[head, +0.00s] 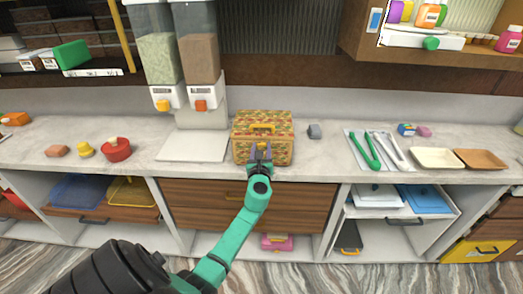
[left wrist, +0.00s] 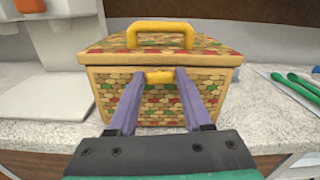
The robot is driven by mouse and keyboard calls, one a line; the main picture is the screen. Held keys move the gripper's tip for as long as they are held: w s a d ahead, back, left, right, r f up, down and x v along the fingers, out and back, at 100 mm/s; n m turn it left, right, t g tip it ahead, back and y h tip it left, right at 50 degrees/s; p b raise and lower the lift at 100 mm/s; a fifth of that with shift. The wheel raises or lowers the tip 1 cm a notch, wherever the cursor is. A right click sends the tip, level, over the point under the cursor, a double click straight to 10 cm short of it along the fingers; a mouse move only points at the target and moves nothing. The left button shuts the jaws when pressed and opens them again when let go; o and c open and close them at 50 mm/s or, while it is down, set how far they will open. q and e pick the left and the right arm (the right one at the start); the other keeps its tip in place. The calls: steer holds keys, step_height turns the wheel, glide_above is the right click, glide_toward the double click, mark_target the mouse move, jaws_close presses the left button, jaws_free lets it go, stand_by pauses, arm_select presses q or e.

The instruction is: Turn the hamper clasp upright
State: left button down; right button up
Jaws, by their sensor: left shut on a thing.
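The hamper (head: 277,127) is a box with a red, green and tan woven pattern and a yellow handle on its lid. It stands on the counter in the middle of the head view and fills the centre of the left wrist view (left wrist: 200,104). Its yellow clasp (left wrist: 160,76) is on the front just under the lid and looks horizontal. My left gripper (head: 261,150) reaches the front of the hamper, and its purple fingers (left wrist: 160,78) are shut on the clasp, one at each end. The clasp is mostly hidden in the head view. My right gripper is not seen.
A dispenser (head: 183,60) with two clear bins stands left of the hamper. Green tongs (head: 362,150) and two trays lie further right. A red pot (head: 117,149) stands at the left.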

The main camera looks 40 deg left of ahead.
arm_select(q)
steer(key=n+b, duration=0.1)
steer(key=n, duration=0.1)
steer(key=n+b, duration=0.1)
steer(key=n, duration=0.1)
steer(key=shift+f+b, duration=0.25)
steer(key=shift+b, duration=0.1)
steer(key=n+b, duration=0.3)
steer(key=n, duration=0.1)
steer(key=shift+a+n, duration=0.1)
steer(key=shift+n, duration=0.3)
steer(key=n+b, duration=0.2)
steer(key=n, duration=0.2)
steer(key=shift+s+b, duration=0.1)
steer(key=shift+b, duration=0.3)
steer(key=shift+n+b, duration=0.9)
steer(key=shift+n, duration=1.1)
steer(key=shift+c, duration=1.6)
jaws_free()
steer(key=shift+a, duration=0.1)
